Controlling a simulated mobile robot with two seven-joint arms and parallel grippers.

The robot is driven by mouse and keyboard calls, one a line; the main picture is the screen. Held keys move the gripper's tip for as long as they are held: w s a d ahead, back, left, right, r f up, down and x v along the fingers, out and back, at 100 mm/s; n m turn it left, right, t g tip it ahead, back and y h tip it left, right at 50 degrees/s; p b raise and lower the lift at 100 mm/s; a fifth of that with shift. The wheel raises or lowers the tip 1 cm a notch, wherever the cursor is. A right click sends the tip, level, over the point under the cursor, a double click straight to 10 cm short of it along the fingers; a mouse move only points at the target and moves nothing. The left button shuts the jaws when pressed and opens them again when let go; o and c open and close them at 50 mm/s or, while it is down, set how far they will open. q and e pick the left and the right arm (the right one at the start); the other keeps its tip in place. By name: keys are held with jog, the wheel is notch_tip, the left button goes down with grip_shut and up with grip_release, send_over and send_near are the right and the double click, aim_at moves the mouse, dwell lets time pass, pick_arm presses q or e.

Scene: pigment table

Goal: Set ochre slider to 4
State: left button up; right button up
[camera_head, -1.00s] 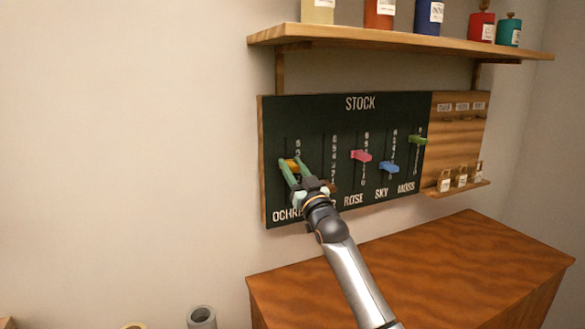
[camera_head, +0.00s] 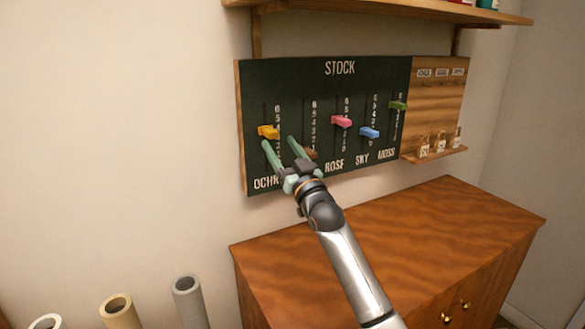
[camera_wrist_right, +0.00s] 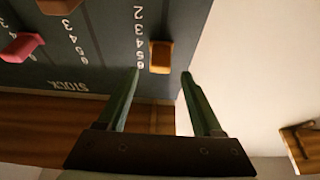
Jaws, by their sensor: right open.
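The ochre slider (camera_head: 268,131) is a yellow knob in the leftmost slot of the dark STOCK board (camera_head: 330,84). My left gripper is not in view.
A brown slider (camera_head: 311,153) is partly hidden behind my right gripper. Pink (camera_head: 341,121), blue (camera_head: 369,132) and green (camera_head: 398,105) sliders sit to the right. A wooden cabinet (camera_head: 390,235) stands below, and a shelf (camera_head: 380,12) runs above. Tubes stand at lower left.

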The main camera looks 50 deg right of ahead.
jog(key=v, duration=0.6)
jog(key=shift+s+b, duration=0.35)
jog(key=shift+b, duration=0.1)
jog(key=shift+a+f, duration=0.1)
jog(key=shift+f, duration=0.1)
